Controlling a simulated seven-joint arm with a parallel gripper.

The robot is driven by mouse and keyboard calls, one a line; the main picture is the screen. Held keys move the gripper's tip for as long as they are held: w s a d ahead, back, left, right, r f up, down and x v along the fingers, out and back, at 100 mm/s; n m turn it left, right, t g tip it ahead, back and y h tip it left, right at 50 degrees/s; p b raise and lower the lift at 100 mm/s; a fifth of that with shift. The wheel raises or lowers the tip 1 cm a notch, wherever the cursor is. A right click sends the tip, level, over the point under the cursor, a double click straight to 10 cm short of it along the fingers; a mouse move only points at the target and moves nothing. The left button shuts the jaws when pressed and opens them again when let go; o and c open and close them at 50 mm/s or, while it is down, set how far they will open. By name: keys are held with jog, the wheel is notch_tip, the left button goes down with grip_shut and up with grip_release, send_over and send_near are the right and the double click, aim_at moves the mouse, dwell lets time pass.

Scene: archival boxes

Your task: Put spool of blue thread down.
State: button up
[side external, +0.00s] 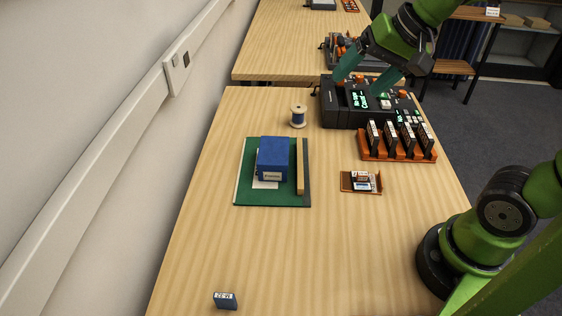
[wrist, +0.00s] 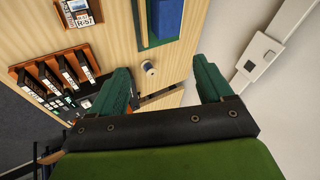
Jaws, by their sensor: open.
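The spool of blue thread (side external: 298,117) stands upright on the wooden table, left of a black device and behind the green mat. It also shows in the wrist view (wrist: 148,68), small and well beyond the fingers. My gripper (side external: 358,84) is open and empty, raised over the black device, up and to the right of the spool. Its two green fingers are spread wide in the wrist view (wrist: 163,70). Nothing is between the fingertips close up, and the spool is apart from them.
The black device (side external: 343,108) has lit displays. An orange rack (side external: 398,152) holds several dark cartridges, with a small orange tray (side external: 347,183) nearby. A blue box (side external: 273,158) sits on the green mat (side external: 248,190). The table's front middle is clear.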

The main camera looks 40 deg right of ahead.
jog(key=s+a+f+n+t, duration=0.1)
jog(key=s+f+n, duration=0.2)
jog(key=s, duration=0.3)
jog(key=shift+a+f, duration=0.25)
jog(key=shift+f, duration=0.05)
dwell(0.8)
